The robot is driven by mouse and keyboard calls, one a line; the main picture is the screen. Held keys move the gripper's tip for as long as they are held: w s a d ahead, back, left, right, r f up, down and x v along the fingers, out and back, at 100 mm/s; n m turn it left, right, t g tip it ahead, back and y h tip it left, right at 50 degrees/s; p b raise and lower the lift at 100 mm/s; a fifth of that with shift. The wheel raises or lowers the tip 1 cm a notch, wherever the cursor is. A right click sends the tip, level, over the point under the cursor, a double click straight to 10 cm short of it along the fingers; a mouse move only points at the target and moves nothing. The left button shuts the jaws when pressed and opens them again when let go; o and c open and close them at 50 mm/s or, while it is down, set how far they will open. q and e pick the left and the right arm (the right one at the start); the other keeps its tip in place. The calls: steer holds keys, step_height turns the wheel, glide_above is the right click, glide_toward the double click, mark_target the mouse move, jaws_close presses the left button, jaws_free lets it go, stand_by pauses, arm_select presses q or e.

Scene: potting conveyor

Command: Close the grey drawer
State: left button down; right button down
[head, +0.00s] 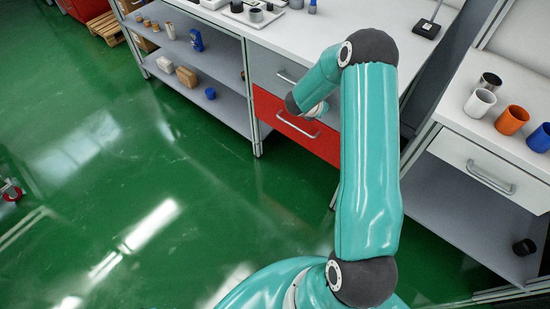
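The grey drawer (262,68) is in the bench at the top middle, directly above a red drawer (275,115). Its front looks about flush with the red one, but my teal arm covers its right part, so I cannot tell whether it is a little open. Its metal handle (287,77) shows just left of my forearm. My arm is bent, with its wrist in front of the drawers, over the red drawer in the picture. No gripper fingers show in this view.
The bench's open shelves (215,70) at left hold cans and boxes. A second bench at right has a white drawer (480,165) and several cups, including an orange cup (511,120).

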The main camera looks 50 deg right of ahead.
steer(key=shift+d+r, duration=0.3)
steer(key=shift+d, duration=0.15)
steer(key=shift+a, duration=0.1)
steer(key=a+r+b, duration=0.2)
steer(key=a+r, duration=0.4)
steer(key=a, duration=0.6)
steer(key=s+a+f+m+y+p, duration=0.2)
steer(key=a+m, duration=0.5)
steer(key=a, duration=0.5)
steer(key=s+a+f+m+y+p, duration=0.3)
steer(key=s+a+f+m+y, duration=0.2)
steer(key=a, duration=0.7)
steer(key=s+a+f+m+y+p, duration=0.2)
steer(key=s+a+f+m+y, duration=0.2)
steer(key=a, duration=0.9)
steer(key=shift+f+m+y, duration=1.2)
steer(key=shift+m, duration=1.2)
